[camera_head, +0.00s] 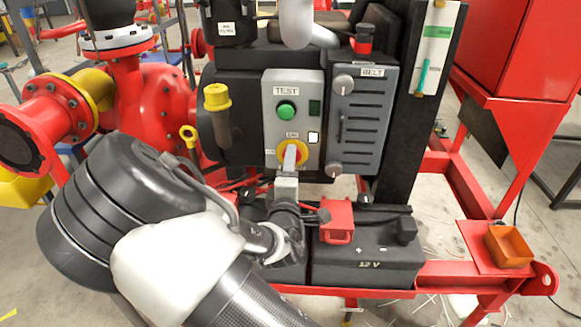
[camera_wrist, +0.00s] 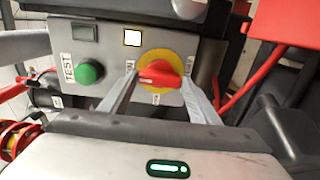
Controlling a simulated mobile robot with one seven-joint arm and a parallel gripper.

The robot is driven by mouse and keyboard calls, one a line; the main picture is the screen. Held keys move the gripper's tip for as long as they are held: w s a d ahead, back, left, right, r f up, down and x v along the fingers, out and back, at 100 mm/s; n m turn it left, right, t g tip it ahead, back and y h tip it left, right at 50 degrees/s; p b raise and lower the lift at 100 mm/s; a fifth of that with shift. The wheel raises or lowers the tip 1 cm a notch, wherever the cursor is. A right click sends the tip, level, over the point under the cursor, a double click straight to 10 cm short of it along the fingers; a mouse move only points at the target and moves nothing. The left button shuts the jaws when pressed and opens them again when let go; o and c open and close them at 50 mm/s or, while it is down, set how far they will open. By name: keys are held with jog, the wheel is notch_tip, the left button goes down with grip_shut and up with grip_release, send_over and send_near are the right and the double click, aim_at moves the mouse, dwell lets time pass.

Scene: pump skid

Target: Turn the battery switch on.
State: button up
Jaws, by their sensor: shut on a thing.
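The battery switch is a red handle (camera_wrist: 158,73) on a round yellow plate (camera_wrist: 163,55), low on the grey TEST panel (camera_head: 307,88). In the head view the yellow plate (camera_head: 303,153) shows around the handle, which stands roughly upright there. My gripper (camera_wrist: 159,82) has one finger on each side of the red handle and is shut on it. In the head view my gripper (camera_head: 290,165) comes up from below and partly covers the switch. The small labels around the plate are too small to read surely.
A green button (camera_head: 287,111) sits above the switch, and a small square window (camera_head: 313,137) glows pale beside it. The slotted BELT cover (camera_head: 362,120) is at the right. A black 12 V battery (camera_head: 365,262) with a red terminal cover (camera_head: 337,222) stands below.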

jog(key=o, duration=1)
jog(key=shift+o, duration=0.2)
jog(key=shift+s, duration=0.1)
jog(key=s+p, duration=0.7)
jog(key=s, duration=1)
jog(key=shift+a, duration=0.3)
jog(key=shift+s, duration=0.1)
